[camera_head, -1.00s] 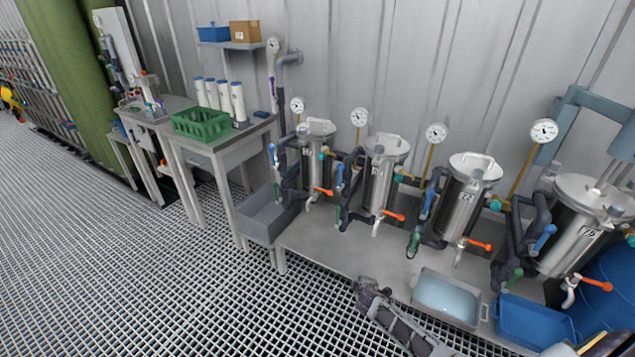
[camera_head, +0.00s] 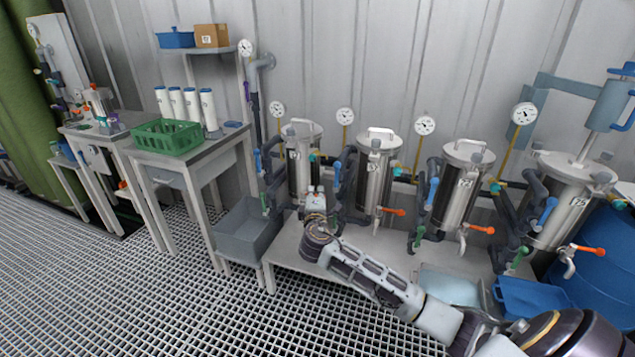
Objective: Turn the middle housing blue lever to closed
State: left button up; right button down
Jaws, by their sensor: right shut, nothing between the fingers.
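Steel housings stand in a row on a grey bench: the first (camera_head: 304,165), second (camera_head: 375,180), third (camera_head: 462,190) and fourth (camera_head: 562,205) from the left. With these in view, I cannot tell which is the middle one. Blue levers show on the pipework left of them: first (camera_head: 257,160), second (camera_head: 337,173), third (camera_head: 432,191) and fourth (camera_head: 547,211); all look roughly upright, some tilted. My right gripper (camera_head: 316,192) is shut and empty, in front of the first housing's lower part, left of the second housing. It hides that housing's outlet. My left gripper is out of view.
Orange handles (camera_head: 393,211) and green levers (camera_head: 419,236) sit low on the housings. A grey tub (camera_head: 250,228) stands at the bench's left end; a pale tray (camera_head: 450,287) and blue tray (camera_head: 533,297) are at the front right. Grating floor (camera_head: 190,300) is open at left.

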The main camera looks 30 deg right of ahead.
aim_at(337, 178)
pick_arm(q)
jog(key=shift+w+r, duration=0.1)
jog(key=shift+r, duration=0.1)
pick_arm(e)
jog(key=shift+a+r, duration=0.1)
jog(key=shift+r, duration=0.3)
jog(key=shift+w, duration=0.1)
jog(key=shift+b+x, duration=0.85)
jog(key=shift+x, duration=4.1)
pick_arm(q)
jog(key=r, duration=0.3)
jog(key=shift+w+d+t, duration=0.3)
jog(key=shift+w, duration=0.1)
pick_arm(e)
jog(key=s+d, duration=0.2)
jog(key=s, duration=0.1)
jog(key=shift+s+d, duration=0.15)
jog(key=shift+d, duration=0.2)
pick_arm(q)
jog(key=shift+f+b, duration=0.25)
jog(key=shift+b, duration=0.15)
pick_arm(e)
jog(key=shift+r, duration=0.1)
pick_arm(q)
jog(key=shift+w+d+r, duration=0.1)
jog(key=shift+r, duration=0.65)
pick_arm(e)
jog(key=shift+s+d+m, duration=0.1)
jog(key=shift+d+m, duration=0.05)
jog(key=shift+m, duration=0.25)
